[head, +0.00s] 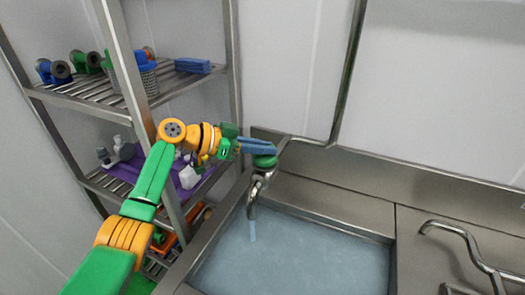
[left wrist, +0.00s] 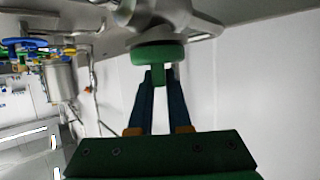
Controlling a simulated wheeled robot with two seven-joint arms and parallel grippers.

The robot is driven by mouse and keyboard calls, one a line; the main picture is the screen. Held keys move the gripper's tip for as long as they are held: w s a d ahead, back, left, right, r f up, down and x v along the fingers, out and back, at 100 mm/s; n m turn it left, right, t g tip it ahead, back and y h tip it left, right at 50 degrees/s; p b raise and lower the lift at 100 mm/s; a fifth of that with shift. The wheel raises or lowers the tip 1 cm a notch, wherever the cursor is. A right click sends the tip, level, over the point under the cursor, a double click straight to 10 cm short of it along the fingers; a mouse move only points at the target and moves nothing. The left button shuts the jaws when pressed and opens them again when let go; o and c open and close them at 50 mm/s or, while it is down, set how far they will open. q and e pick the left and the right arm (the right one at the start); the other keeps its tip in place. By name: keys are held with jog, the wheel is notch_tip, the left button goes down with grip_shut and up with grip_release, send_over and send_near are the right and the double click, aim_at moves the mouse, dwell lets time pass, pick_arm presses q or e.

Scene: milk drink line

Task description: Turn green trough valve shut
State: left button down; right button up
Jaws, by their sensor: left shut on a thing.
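The green trough valve (head: 265,161) is a round green knob on the metal tap above the sink at the middle of the head view. In the left wrist view the green valve (left wrist: 157,55) shows at the top centre, with a short green stem part between the fingertips. My left gripper (head: 274,148) is shut on the green valve; its blue fingers (left wrist: 158,80) meet it from the side. The spout (head: 252,208) points down and a thin blue stream (head: 252,231) comes from it. My right gripper is not in view.
The trough (head: 392,262) holds greyish blue water. A second tap (head: 462,236) stands at the right.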

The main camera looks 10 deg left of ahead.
pick_arm(q)
jog(key=shift+f, duration=0.2)
jog(key=c, duration=1)
grip_release()
jog(key=shift+c, duration=0.2)
jog(key=shift+o, duration=0.9)
jog(key=shift+w+d, duration=0.1)
jog(key=shift+d, duration=0.15)
jog(key=shift+r, duration=0.1)
jog(key=shift+a+r, duration=0.1)
jog(key=shift+r, duration=0.2)
jog(key=s+d+r+b, duration=0.3)
jog(key=s+r+b, duration=0.3)
jog(key=s+r, duration=0.6)
jog(key=shift+s+r, duration=0.15)
jog(key=shift+s, duration=0.75)
